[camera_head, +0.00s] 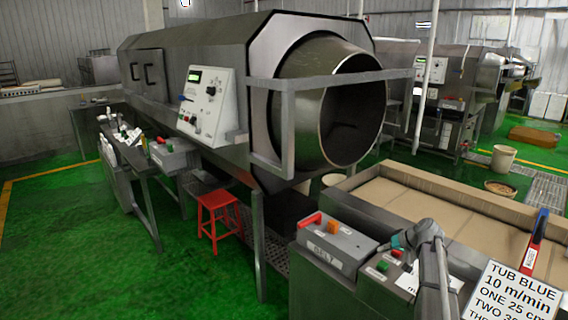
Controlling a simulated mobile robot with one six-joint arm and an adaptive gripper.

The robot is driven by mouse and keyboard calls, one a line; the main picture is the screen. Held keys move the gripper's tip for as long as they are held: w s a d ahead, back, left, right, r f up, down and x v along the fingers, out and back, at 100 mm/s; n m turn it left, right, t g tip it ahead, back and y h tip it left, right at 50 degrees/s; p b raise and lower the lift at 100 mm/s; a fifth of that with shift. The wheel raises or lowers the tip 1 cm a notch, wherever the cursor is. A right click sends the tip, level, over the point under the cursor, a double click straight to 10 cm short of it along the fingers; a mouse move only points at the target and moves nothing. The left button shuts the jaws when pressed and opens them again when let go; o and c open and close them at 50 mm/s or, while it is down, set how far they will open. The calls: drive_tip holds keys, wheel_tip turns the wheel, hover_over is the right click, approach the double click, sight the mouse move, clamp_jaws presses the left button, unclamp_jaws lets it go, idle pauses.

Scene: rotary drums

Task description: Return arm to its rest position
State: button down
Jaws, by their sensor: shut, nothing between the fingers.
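Part of my grey arm (428,250) shows at the lower right, in front of the control panel of the near conveyor. A joint with a teal cap is uppermost, and grey links run down from it to the bottom edge of the picture.
A control box (325,245) and a text sign (512,292) flank the arm. A beige conveyor belt (440,215) lies behind it, with a red and blue tool (537,240) at its right edge. A large steel drum (325,100) and red stool (217,212) stand left. Green floor is open at left.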

drive_tip(key=s+a+f+g+h, duration=0.2)
drive_tip(key=s+a+g+h, duration=0.1)
drive_tip(key=s+a, duration=0.8)
drive_tip(key=s+a+f+g+h, duration=0.3)
drive_tip(key=s+a, duration=0.8)
drive_tip(key=s, duration=0.2)
drive_tip(key=shift+s+a, duration=0.3)
drive_tip(key=shift+s, duration=0.1)
drive_tip(key=shift+f, duration=0.1)
